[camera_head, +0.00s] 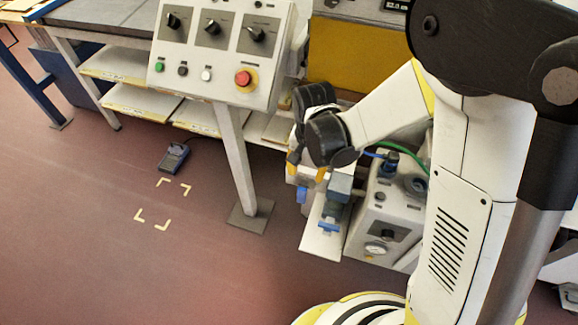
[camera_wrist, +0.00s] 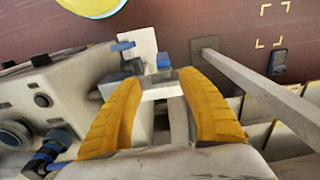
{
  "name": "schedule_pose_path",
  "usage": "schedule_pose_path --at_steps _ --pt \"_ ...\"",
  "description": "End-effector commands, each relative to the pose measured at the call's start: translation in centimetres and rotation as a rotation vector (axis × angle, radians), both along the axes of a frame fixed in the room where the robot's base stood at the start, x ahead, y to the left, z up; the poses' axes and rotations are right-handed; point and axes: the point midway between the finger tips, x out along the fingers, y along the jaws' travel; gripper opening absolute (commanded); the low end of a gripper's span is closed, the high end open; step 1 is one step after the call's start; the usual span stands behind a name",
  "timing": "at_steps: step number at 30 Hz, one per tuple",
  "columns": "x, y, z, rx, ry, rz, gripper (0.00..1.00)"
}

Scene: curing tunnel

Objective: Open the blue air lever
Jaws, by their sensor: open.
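A small blue lever-like piece (camera_head: 328,228) sits on the narrow pale plate (camera_head: 320,244) beside the grey box unit; it also shows in the wrist view (camera_wrist: 122,46). A second blue piece (camera_head: 302,196) is just left of the plate and appears ahead of my fingers in the wrist view (camera_wrist: 163,61). I cannot tell for sure which is the air lever. My gripper (camera_head: 307,173) is open above these parts. In the wrist view its yellow fingers (camera_wrist: 158,82) are spread, with a pale block partly between or beyond them. Contact cannot be told.
The grey box unit (camera_head: 384,215) with gauge and hoses stands right of the plate. A control panel (camera_head: 217,55) on a post (camera_head: 236,160) stands to the left.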

Motion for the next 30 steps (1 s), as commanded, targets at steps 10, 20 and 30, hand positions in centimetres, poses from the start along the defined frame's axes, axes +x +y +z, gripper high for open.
schedule_pose_path --at_steps 10,20,30 --pt "-0.1 0.5 -4.9 -0.007 0.025 -0.015 0.47" --pt "-0.1 0.5 -11.1 -0.007 0.024 -0.014 0.47" --pt "-0.1 0.5 -12.5 -0.006 0.024 -0.014 0.47"
